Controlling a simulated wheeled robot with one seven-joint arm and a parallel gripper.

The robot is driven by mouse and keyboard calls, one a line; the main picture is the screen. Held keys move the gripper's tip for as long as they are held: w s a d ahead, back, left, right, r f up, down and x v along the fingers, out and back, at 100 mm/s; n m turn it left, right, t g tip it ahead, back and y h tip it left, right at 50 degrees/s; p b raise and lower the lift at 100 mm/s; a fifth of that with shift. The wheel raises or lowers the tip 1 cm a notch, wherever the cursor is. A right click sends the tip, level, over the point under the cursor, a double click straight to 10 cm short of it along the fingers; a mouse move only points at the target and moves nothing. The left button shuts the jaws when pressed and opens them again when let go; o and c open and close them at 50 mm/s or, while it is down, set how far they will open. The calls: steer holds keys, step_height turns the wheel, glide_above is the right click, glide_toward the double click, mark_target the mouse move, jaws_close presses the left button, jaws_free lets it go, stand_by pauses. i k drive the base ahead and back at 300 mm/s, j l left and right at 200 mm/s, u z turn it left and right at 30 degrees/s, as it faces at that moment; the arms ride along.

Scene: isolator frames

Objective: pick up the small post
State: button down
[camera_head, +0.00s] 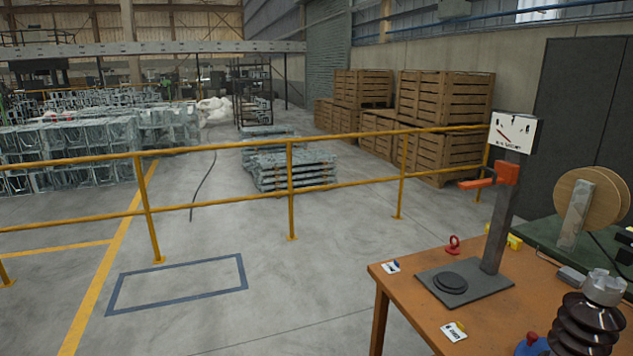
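A dark brown ribbed post with a grey metal cap (588,322) stands upright at the lower right of the table. The frame's bottom edge cuts off its foot. It is the only ribbed post in view; I cannot tell from this view alone whether it is the small post. My gripper is not in view, so its state and its distance from the post do not show.
The orange-brown table (400,290) carries an upright test stand (504,210) on a grey base plate (490,287), a red ring-topped piece (453,245), small label cards and a partly cut-off blue and red object (533,346). A wooden reel (575,205) stands behind. Yellow railings (290,190) cross the open floor.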

mark_target(588, 322)
steer(key=k+l+z, duration=0.1)
steer(key=z, duration=1.25)
steer(key=i+u, duration=0.15)
steer(key=u, duration=0.35)
steer(key=i+l+u, duration=0.1)
steer(key=u, duration=0.4)
steer(key=i+l+u, duration=0.1)
steer(key=u, duration=0.4)
steer(key=k+l, duration=0.05)
